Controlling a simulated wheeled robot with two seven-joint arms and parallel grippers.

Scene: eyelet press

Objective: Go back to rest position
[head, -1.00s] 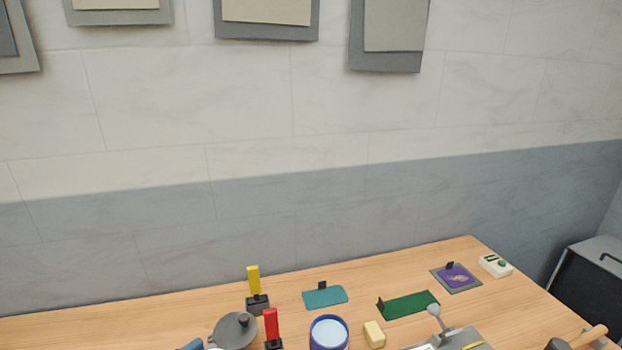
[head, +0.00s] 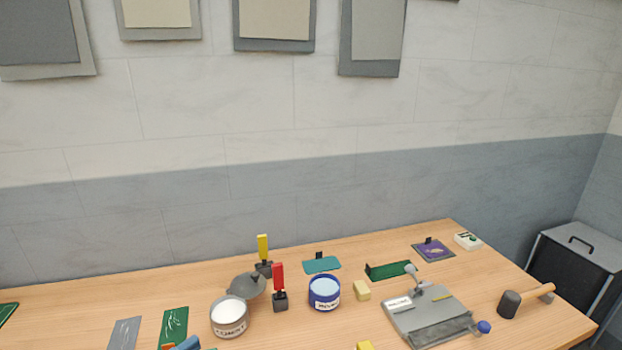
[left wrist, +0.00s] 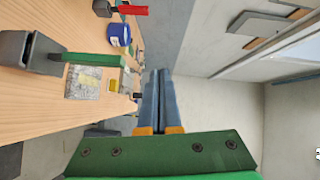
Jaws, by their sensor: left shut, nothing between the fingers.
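My left gripper (left wrist: 158,100) shows in the left wrist view with its two blue-grey fingers together and nothing between them. It points into open air beside the table. In the head view only a blue piece of my left gripper (head: 187,343) shows at the bottom edge, over the front of the table. The rest of that arm is out of the picture. My right gripper is in neither view.
The wooden table (head: 100,300) holds a white tub (head: 229,318), a blue tub (head: 324,293), a red-handled tool (head: 279,277), a grey press (head: 428,312) and a mallet (head: 510,303). A black bin (head: 572,265) stands right of the table. The table's back left is clear.

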